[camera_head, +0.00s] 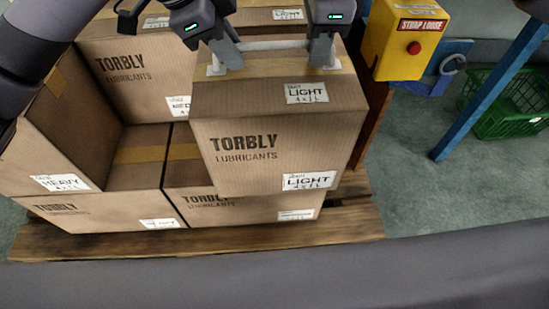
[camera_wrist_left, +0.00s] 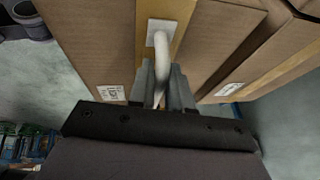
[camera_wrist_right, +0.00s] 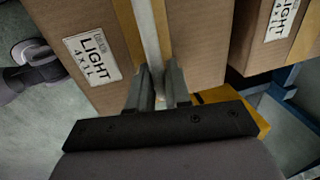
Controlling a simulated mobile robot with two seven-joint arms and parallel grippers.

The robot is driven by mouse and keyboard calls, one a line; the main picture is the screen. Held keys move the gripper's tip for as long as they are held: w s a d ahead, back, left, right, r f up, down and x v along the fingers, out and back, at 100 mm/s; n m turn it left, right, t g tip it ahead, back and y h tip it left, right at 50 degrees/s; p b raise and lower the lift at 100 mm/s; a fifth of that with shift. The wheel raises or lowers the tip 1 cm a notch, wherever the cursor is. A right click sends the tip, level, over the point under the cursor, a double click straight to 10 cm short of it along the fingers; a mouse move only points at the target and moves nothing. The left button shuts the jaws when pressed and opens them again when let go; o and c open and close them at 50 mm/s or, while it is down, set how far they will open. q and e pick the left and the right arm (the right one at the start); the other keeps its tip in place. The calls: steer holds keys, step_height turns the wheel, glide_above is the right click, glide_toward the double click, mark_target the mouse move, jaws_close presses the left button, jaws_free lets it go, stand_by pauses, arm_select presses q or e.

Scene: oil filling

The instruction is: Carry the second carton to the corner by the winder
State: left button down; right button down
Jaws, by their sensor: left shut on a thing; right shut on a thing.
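A brown "TORBLY LUBRICANTS" carton labelled LIGHT (camera_head: 280,150) has a white bar handle (camera_head: 272,45) along its taped top. My left gripper (camera_head: 226,62) is shut on the left end of the handle, and my right gripper (camera_head: 322,58) on the right end. The carton looks roughly level, above the lower front cartons. It hides part of the lower carton (camera_head: 190,200) and its lettering; I cannot tell whether they touch. In the left wrist view the handle (camera_wrist_left: 163,60) runs between the fingers; in the right wrist view the handle (camera_wrist_right: 150,45) does too.
Other cartons (camera_head: 60,125) stand stacked at left and behind on a wooden pallet (camera_head: 345,222). A yellow box with a red button (camera_head: 413,47) stands close right of the held carton. A blue post (camera_head: 490,80) and green crate (camera_head: 505,105) are farther right.

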arm_select(q)
steer(key=c, duration=1.1)
jaws_free()
arm_select(e)
steer(key=c, duration=1.1)
jaws_free()
steer(key=shift+r, duration=0.1)
arm_select(q)
steer(key=shift+o, duration=0.2)
steer(key=shift+r, duration=0.1)
arm_select(e)
steer(key=shift+o, duration=0.2)
steer(key=shift+s+r, duration=0.1)
steer(key=shift+r, duration=0.15)
arm_select(q)
steer(key=v, duration=1.2)
arm_select(e)
step_height(320, 180, up, 11)
steer(key=s, duration=0.2)
steer(key=shift+s+r, duration=0.15)
